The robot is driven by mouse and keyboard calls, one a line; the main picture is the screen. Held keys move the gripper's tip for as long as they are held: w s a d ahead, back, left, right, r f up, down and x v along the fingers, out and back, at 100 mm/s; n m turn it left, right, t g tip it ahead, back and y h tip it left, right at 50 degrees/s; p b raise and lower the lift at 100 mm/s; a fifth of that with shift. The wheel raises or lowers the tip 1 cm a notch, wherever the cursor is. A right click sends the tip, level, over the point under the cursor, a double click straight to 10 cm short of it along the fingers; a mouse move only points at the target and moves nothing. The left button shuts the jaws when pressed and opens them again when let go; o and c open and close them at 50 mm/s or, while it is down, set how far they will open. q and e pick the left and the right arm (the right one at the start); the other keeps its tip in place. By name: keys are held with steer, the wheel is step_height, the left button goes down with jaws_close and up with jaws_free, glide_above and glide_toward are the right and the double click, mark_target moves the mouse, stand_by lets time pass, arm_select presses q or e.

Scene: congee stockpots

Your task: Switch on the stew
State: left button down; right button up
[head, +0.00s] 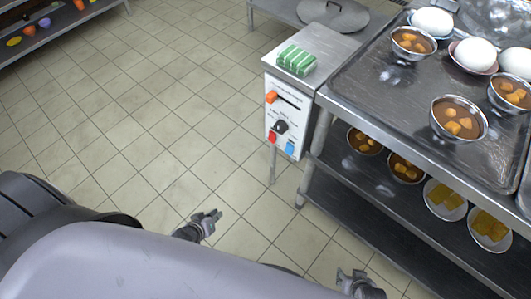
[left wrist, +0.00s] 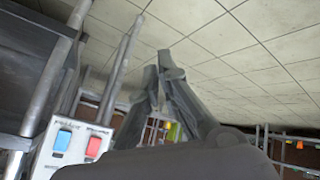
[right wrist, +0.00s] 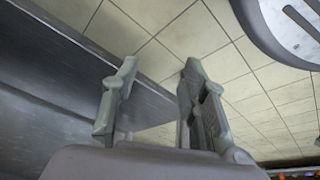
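A white control panel (head: 287,118) is on the front of a steel counter. It has an orange lever (head: 271,97) at its upper left, a black knob (head: 281,127) below, and a red button (head: 273,138) and a blue button (head: 290,148) at the bottom. In the left wrist view the blue button (left wrist: 62,140) and red button (left wrist: 94,147) show upside down at the lower left. My left gripper (head: 212,217) is empty, fingertips together, below and left of the panel, apart from it. My right gripper (head: 355,278) is open and empty, low beside the shelf unit. No stew pot is identifiable.
A green-and-white striped block (head: 296,60) lies on the counter above the panel. A steel table (head: 365,95) at the right holds metal bowls of food and white rounded items, with more bowls on its lower shelf (head: 345,185). Tiled floor left of the panel is clear.

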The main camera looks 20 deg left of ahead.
mark_target(271, 141)
arm_select(q)
steer(key=w+d+r+n+t+h+b, duration=0.2)
steer(key=w+r+n+t+b, duration=0.1)
steer(key=w+r+b, duration=0.3)
steer(key=w+d+r+n+t+h+b, duration=0.1)
steer(key=w+r+n+t+h+b, duration=0.1)
steer(key=w+r+n+t+b, duration=0.2)
steer(key=w+r+n+b, duration=0.1)
steer(key=w+r+b, duration=0.1)
steer(key=w+r, duration=0.1)
steer(key=shift+w+d+h, duration=0.4)
steer(key=shift+w, duration=0.45)
arm_select(e)
steer(key=w+r+t, duration=0.2)
steer(key=w+r, duration=0.1)
steer(key=r, duration=0.5)
steer(key=w+a+r+t, duration=0.1)
steer(key=w+r, duration=0.2)
steer(key=r, duration=0.6)
steer(key=shift+w+r+t+y, duration=0.15)
steer(key=shift+r+t+y, duration=0.15)
steer(key=shift+t, duration=0.1)
arm_select(q)
steer(key=shift+w+b, duration=0.1)
steer(key=shift+b, duration=0.2)
arm_select(e)
steer(key=shift+w+a, duration=0.1)
